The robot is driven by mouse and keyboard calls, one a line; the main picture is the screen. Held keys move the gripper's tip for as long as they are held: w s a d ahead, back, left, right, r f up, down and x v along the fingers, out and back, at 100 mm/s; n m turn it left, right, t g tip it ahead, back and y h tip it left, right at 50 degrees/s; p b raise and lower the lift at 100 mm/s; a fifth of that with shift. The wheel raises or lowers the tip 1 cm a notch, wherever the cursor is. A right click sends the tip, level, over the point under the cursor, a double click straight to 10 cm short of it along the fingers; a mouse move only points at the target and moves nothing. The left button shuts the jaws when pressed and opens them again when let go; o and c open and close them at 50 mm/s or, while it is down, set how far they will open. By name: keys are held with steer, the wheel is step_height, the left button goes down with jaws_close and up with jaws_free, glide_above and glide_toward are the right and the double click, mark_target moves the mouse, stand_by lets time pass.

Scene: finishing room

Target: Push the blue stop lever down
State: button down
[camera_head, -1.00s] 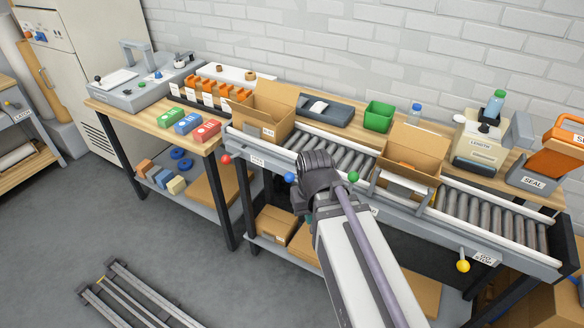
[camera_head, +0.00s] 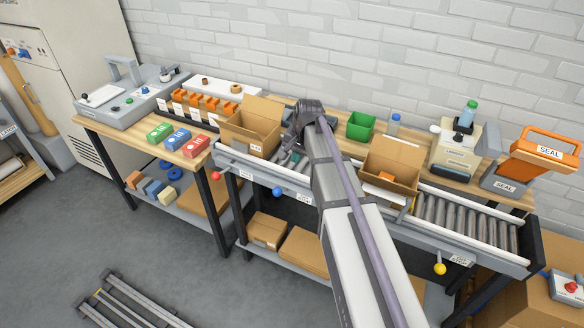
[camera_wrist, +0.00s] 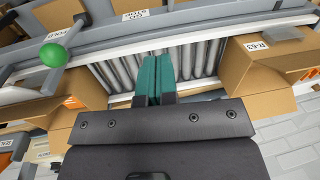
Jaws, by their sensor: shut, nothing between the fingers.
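The blue stop lever shows as a blue ball (camera_head: 277,191) hanging below the conveyor's front rail in the head view, left of my arm. I cannot make it out in the wrist view. My gripper (camera_head: 289,158) is above the conveyor rollers, behind the front rail and apart from the blue ball. In the wrist view my gripper (camera_wrist: 155,62) has its teal fingers together, empty, over the rollers. The arm hides part of the rail.
A red ball lever (camera_head: 216,175) and a yellow one (camera_head: 440,268) are along the front rail. A green one (camera_wrist: 53,55) shows in the wrist view. Open cartons (camera_head: 250,138) (camera_head: 402,157) flank my gripper.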

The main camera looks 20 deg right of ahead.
steer(key=w+a+f+b, duration=0.1)
steer(key=a+f+b, duration=0.3)
steer(key=f+b, duration=0.6)
steer(key=shift+f, duration=0.65)
